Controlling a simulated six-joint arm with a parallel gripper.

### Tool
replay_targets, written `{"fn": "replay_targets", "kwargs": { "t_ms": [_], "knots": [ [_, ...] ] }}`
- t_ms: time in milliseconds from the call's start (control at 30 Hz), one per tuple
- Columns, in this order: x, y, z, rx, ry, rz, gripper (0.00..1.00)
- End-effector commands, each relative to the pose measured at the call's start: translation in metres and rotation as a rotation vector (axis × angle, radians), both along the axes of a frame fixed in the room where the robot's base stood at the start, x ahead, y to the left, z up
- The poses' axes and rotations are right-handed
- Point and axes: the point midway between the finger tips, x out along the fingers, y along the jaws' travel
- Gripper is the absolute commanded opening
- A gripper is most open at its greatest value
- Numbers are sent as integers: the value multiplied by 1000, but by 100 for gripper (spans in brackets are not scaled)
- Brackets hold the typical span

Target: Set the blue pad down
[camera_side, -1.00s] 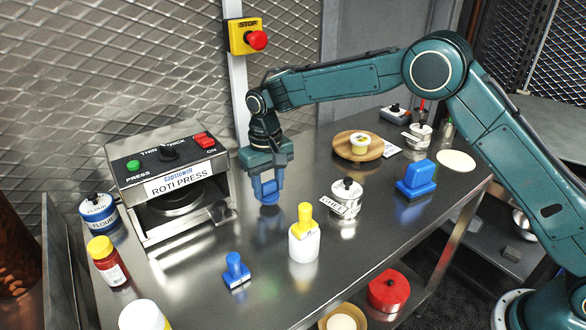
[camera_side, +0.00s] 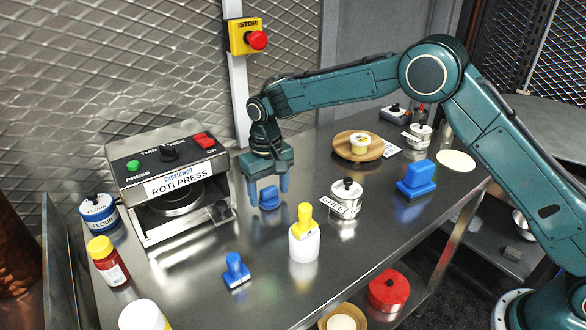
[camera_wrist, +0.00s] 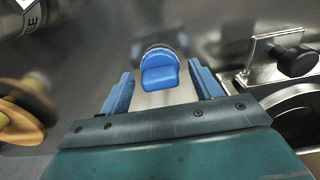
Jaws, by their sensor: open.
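The small blue pad (camera_side: 269,198) rests on the steel table between the roti press and the ghee pot. My gripper (camera_side: 268,190) is open, with its two blue fingers apart on either side of the pad and slightly above the table. In the wrist view the blue pad (camera_wrist: 160,72) lies ahead between the spread fingertips (camera_wrist: 163,85), with a visible gap on both sides.
The roti press (camera_side: 178,185) stands left of my gripper. The ghee pot (camera_side: 346,197) and a white jar with a yellow top (camera_side: 304,242) stand close on the right. A blue stamp-like item (camera_side: 236,270) is nearer the front, and a larger blue block (camera_side: 416,180) is farther right.

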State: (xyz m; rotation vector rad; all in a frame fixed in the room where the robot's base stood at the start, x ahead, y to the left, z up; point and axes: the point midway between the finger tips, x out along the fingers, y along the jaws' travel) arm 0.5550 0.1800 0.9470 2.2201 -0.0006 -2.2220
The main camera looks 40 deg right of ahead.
Motion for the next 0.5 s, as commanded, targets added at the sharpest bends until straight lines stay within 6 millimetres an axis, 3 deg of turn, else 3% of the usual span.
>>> {"fn": "replay_targets", "kwargs": {
  "t_ms": [267, 500],
  "knots": [
    [0, 0, 13, 1, -1, 0, 63],
    [1, 0, 45, 1, -3, 0, 63]
  ]
}}
